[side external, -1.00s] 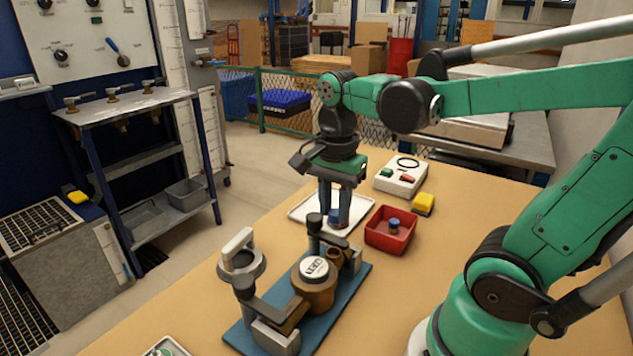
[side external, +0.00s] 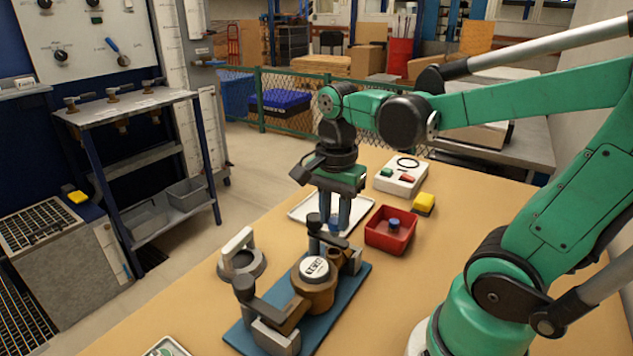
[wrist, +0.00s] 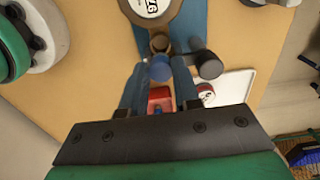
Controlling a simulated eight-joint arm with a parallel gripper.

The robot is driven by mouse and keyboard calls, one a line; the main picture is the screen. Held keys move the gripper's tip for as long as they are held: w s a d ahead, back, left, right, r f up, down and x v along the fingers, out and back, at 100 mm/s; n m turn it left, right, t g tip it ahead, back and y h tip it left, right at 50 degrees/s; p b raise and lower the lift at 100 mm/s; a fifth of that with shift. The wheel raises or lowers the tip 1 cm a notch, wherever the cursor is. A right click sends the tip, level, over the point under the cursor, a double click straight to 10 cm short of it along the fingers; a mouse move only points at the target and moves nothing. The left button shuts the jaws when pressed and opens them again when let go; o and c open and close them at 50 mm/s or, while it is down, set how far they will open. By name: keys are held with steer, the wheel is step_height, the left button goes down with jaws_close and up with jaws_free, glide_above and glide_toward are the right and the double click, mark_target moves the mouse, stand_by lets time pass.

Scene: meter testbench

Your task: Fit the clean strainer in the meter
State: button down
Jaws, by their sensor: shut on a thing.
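The meter (side external: 314,292) has a brown body and a white dial, and sits on a blue base plate (side external: 352,290). It also shows at the top of the wrist view (wrist: 150,24). My gripper (side external: 336,226) is shut on a small blue-topped piece, seemingly the strainer (wrist: 160,68). It holds it upright, just behind the meter's clamp with black knobs. In the wrist view the brown opening of the meter (wrist: 159,42) lies just beyond the strainer. The strainer's lower part is hidden. Another blue-topped piece (side external: 394,224) stands in the red bin.
The red bin (side external: 375,238) is right of my gripper. A white tray (side external: 300,211) lies behind it. A grey ring with a handle (side external: 242,263) stands left of the meter.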

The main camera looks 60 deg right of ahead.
steer(key=shift+f, duration=2.3)
stand_by(1.3)
steer(key=shift+c, duration=1.6)
jaws_free()
steer(key=shift+r, duration=3.5)
